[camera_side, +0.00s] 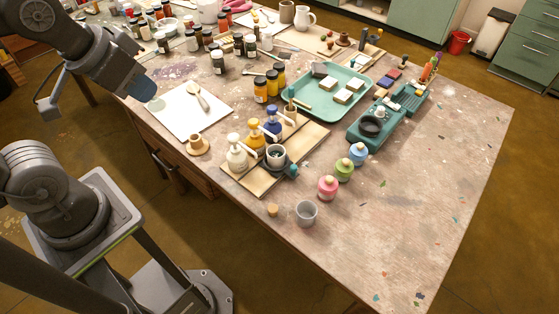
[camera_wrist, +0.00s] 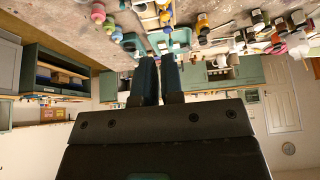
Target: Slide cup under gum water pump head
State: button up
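In the side view, three pump bottles, white (camera_side: 236,153), yellow (camera_side: 256,140) and blue (camera_side: 271,124), stand in a row on a wooden board (camera_side: 257,182). I cannot read which holds gum water. A dark grey cup (camera_side: 276,158) with a pale inside stands on the board in front of the pumps. A lighter grey cup (camera_side: 306,214) stands upright on the bare table near the front edge. My gripper (camera_side: 148,98) is raised at the upper left, far from the cups and bottles. In the wrist view, its two fingers (camera_wrist: 159,65) are narrowly apart with nothing between them.
Pink (camera_side: 328,188), green (camera_side: 344,170) and blue (camera_side: 357,154) jars stand right of the board. A small cork (camera_side: 272,210) lies beside the lighter cup. A teal tray (camera_side: 300,112), white sheet (camera_side: 178,122) and several jars occupy the back. The right table is mostly clear.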

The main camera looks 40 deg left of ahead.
jog(key=shift+o, duration=0.7)
jog(key=shift+w+d+r, duration=0.1)
jog(key=shift+w, duration=0.3)
jog(key=shift+o, duration=1.3)
jog(key=w+d+n+g, duration=0.1)
jog(key=w+d, duration=0.1)
jog(key=w, duration=0.4)
jog(key=shift+g, duration=0.3)
jog(key=n+g, duration=0.4)
send_over(294, 167)
notch_tip(294, 167, down, 17)
jog(key=shift+m, duration=0.3)
notch_tip(294, 167, down, 13)
jog(key=shift+f, duration=0.15)
grip_shut()
